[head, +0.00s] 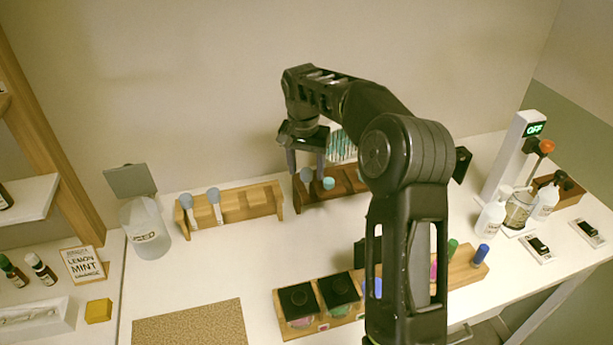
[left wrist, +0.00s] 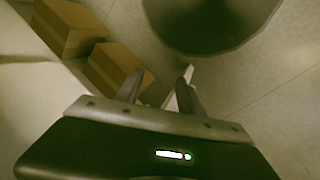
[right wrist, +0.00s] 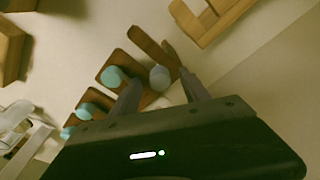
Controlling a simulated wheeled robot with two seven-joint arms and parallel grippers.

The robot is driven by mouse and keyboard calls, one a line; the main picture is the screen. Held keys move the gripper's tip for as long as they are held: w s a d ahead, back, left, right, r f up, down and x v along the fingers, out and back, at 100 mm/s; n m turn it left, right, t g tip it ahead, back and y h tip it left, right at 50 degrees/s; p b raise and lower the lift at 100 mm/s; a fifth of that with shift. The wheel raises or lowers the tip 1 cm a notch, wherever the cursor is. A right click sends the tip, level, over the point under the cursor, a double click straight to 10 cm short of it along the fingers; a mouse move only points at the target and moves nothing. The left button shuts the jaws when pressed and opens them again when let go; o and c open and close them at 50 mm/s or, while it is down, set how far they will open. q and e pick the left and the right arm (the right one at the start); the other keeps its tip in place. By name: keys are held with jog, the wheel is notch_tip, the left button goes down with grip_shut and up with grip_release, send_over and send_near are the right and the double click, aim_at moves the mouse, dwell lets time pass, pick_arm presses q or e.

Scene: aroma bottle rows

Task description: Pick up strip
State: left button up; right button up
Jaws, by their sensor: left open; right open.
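A pale panel with several teal-and-white strips (head: 342,147) stands at the back of the counter, partly hidden by my right arm in the head view. My right gripper (head: 306,162) is open and empty, pointing down over the left end of a dark wooden rack (head: 345,184). A grey round cap (head: 306,174) and a teal cap (head: 328,183) sit at that rack, just below the fingers. In the right wrist view the grey cap (right wrist: 160,78) shows between the open fingers; I cannot tell whether they touch it. My left gripper (left wrist: 162,82) is open and empty, away from the counter.
Black-lidded jars (head: 298,303) and capped vials stand in a front rack. Cardboard boxes (left wrist: 115,72) and a grey bin (left wrist: 205,25) are below my left gripper.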

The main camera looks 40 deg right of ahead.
jog(key=shift+c, duration=0.5)
jog(key=c, duration=1)
jog(key=shift+c, duration=0.2)
